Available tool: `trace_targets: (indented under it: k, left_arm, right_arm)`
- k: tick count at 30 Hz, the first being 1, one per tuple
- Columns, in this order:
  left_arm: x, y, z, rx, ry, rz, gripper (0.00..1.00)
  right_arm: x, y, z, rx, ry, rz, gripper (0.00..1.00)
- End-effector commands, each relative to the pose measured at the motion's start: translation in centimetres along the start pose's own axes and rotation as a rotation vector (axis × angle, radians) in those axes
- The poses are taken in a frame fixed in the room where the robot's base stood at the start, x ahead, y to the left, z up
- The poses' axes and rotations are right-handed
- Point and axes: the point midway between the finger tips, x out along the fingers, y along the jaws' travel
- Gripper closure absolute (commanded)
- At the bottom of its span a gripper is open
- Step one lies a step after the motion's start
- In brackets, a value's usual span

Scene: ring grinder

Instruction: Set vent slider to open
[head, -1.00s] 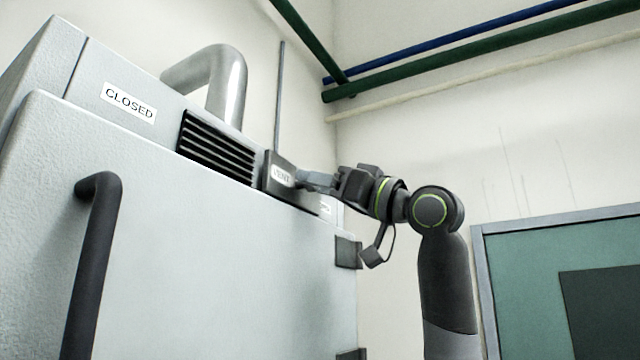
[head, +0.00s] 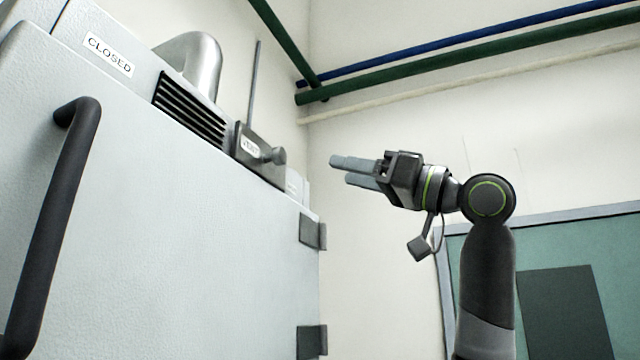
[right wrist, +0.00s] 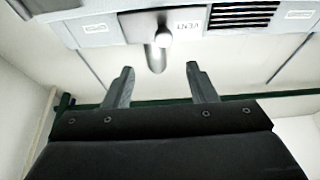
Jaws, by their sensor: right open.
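The vent slider (head: 254,150) is a grey plate marked VENT with a round knob (head: 274,156), on the upper front of a light grey cabinet. It stands right of the black louvred vent (head: 190,109), whose slats are uncovered. A CLOSED label (head: 108,54) is left of the louvres. The slider also shows in the right wrist view (right wrist: 187,27), with its knob (right wrist: 163,37) beyond my fingers. My right gripper (head: 346,170) is open and empty, to the right of the knob and apart from it. My left gripper is not in view.
The cabinet door (head: 190,220) has a long dark handle (head: 60,215) at left and dark hinges (head: 312,232) at right. A silver duct (head: 200,65) rises behind the vent. Green and blue pipes run along the wall. A green board (head: 590,250) is at right.

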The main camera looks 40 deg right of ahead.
Motion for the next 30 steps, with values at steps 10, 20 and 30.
trace_targets:
  k: [10,20,30]
  left_arm:
    - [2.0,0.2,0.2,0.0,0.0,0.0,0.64]
    - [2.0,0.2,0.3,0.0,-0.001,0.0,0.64]
    - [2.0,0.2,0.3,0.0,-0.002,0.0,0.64]
  right_arm:
    - [-4.5,0.1,0.1,0.002,0.0,0.002,0.48]
    - [-4.6,0.1,0.0,0.002,0.0,0.001,0.48]
    - [-4.6,0.1,0.0,0.001,-0.001,0.001,0.48]
